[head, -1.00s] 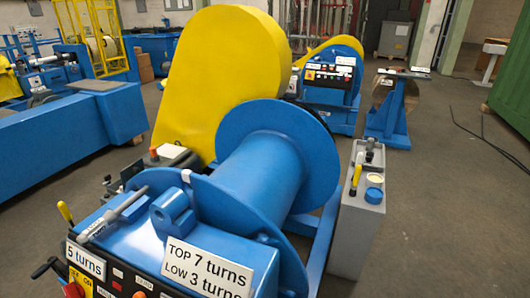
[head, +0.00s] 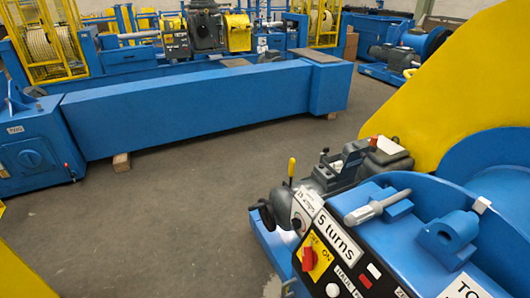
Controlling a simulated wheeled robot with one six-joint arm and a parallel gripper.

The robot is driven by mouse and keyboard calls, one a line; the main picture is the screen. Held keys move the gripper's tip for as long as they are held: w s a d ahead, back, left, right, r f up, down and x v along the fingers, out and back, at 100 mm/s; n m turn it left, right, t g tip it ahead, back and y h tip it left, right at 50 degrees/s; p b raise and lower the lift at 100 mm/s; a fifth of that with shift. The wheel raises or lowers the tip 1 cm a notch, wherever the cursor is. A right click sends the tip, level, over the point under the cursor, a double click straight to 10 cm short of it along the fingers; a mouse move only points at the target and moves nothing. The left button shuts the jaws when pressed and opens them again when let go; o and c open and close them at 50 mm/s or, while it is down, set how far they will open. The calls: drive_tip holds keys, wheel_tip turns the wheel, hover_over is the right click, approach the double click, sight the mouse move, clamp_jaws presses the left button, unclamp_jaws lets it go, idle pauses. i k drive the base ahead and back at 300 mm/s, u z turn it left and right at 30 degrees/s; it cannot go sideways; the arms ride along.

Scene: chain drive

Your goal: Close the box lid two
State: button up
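I see no box lid that I can pick out in the head view. My gripper and arm do not show in the head view.
A blue winch with a control panel (head: 352,272), a red knob (head: 309,259) and a yellow guard (head: 440,95) fills the lower right. A long blue machine bed (head: 190,112) crosses behind on wooden blocks. Grey floor (head: 150,220) between them is clear.

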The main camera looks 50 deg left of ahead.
sight(356, 159)
drive_tip(key=u, duration=0.7)
drive_tip(key=k, duration=0.3)
drive_tip(key=u, duration=1.8)
drive_tip(key=i, duration=0.75)
drive_tip(key=u, duration=0.35)
drive_tip(key=i, duration=0.75)
drive_tip(key=z, duration=0.55)
drive_tip(key=i, duration=0.65)
drive_tip(key=z, duration=1)
drive_tip(key=i, duration=0.35)
drive_tip(key=z, duration=0.4)
